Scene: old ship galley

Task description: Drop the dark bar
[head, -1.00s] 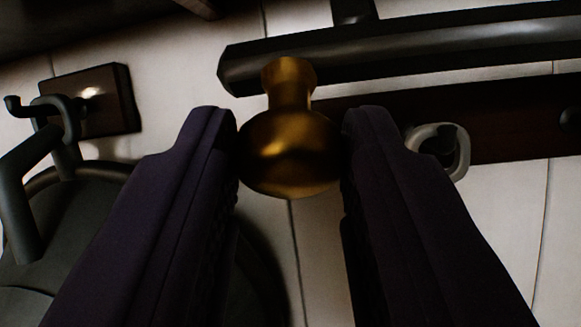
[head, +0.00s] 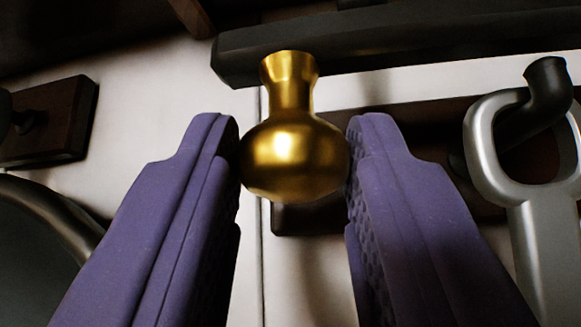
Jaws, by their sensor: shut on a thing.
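The dark bar (head: 420,42) runs across the top of the view from its left end near the middle out past the right edge. A brass knob (head: 293,160) with a narrow neck stands in front of it, and the neck's top overlaps the bar's lower edge. My gripper (head: 294,155) has its two purple fingers shut on the round part of the knob, one on each side. The knob looks joined to the bar, but the joint itself is not clear.
A dark wooden hook board (head: 400,125) is on the pale wall behind. A grey-handled utensil (head: 545,240) hangs from a hook at right. A second wooden plaque (head: 65,120) and a dark round pan (head: 35,255) are at left.

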